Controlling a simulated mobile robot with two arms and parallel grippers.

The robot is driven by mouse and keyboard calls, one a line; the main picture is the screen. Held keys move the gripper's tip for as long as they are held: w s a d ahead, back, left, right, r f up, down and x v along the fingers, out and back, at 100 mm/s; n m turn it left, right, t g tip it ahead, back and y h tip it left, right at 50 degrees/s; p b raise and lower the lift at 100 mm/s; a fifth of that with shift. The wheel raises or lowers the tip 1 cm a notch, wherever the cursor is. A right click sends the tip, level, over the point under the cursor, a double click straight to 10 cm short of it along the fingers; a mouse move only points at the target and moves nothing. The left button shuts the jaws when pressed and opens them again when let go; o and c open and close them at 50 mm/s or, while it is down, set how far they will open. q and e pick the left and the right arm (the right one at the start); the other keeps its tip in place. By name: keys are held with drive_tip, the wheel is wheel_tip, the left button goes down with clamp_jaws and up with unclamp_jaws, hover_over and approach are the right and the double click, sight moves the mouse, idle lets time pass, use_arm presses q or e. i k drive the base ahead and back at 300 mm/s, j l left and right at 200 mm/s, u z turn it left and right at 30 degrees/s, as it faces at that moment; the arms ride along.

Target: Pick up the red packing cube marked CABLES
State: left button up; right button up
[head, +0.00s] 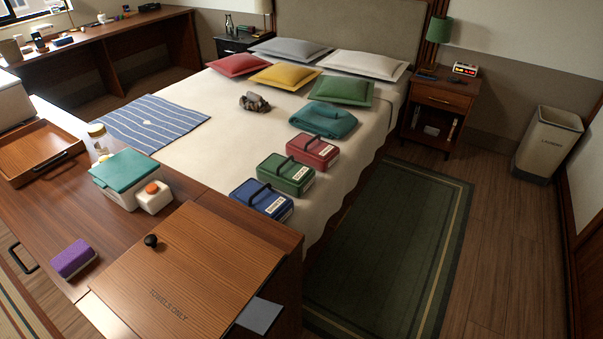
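A red packing cube (308,149) with a dark handle and a pale label lies on the bed, the farthest of three in a slanting row. Its label is too small to read surely. A green cube (282,176) is in the middle, and a blue cube (256,203) is nearest, by the counter. Their labels are also too small to read. The red cube's top is uncovered. Neither of my grippers shows in the head view.
A folded teal blanket (323,120) lies just behind the red cube. A green rug (390,250) covers clear floor right of the bed. A laundry bin (546,145) stands far right.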

sight(307, 149)
drive_tip(key=i+l+u, duration=0.2)
drive_tip(key=u, duration=0.25)
drive_tip(key=i+l+u, duration=0.1)
drive_tip(key=l+u, duration=0.15)
drive_tip(key=u, duration=0.2)
